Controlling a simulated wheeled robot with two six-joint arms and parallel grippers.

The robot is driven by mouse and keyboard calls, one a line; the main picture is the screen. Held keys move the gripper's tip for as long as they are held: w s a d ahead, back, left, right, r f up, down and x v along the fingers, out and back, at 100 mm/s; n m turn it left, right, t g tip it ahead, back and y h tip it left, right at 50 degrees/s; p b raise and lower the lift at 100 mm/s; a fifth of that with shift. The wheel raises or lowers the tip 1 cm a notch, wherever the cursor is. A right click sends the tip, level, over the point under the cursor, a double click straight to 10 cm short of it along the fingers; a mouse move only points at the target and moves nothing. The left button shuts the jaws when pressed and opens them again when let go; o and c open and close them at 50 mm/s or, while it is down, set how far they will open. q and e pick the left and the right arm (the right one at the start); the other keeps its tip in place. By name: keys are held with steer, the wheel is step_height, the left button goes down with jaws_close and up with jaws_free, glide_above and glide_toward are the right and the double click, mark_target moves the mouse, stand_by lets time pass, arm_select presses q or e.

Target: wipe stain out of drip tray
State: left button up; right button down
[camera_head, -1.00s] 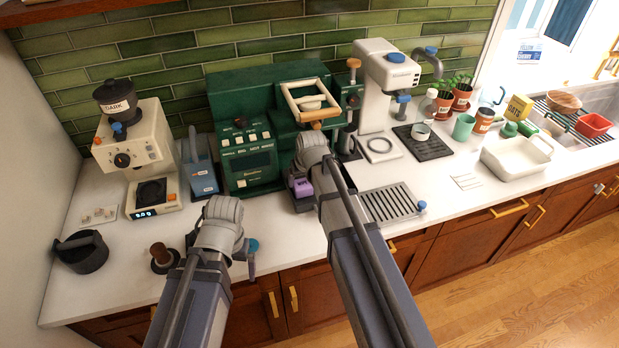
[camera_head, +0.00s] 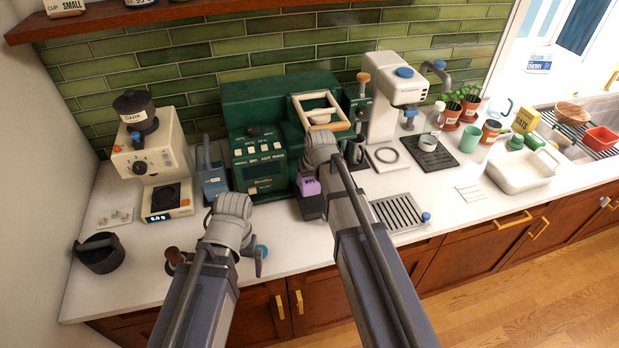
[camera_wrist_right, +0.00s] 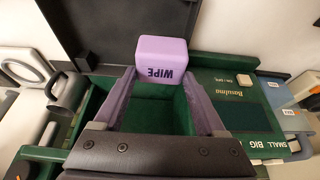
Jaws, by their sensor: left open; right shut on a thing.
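My right gripper (camera_head: 312,190) is shut on a purple block marked WIPE (camera_wrist_right: 163,55). In the head view the purple wipe (camera_head: 309,186) shows beside the wrist, at the front of the green coffee machine (camera_head: 258,150). In the right wrist view an open green recess (camera_wrist_right: 155,115) shows between the fingers, below the wipe; I cannot tell whether the wipe touches it. No stain is visible. A slotted metal grate (camera_head: 398,212) with a blue knob lies on the counter, right of my right arm. My left gripper (camera_head: 230,215) is open over the front counter, its fingers mostly hidden by its wrist.
A cream grinder (camera_head: 150,160) and a dark knock bin (camera_head: 98,252) stand at the left. A brown-handled tool (camera_head: 175,256) is close beside my left wrist. A white machine (camera_head: 395,95), dark mat (camera_head: 432,153) and white basin (camera_head: 518,170) stand right.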

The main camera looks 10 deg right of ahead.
arm_select(q)
steer(key=shift+r, duration=0.5)
arm_select(e)
steer(key=shift+r, duration=0.5)
step_height(320, 180, up, 3)
steer(key=p, duration=0.3)
steer(key=shift+r, duration=0.1)
arm_select(q)
step_height(320, 180, up, 3)
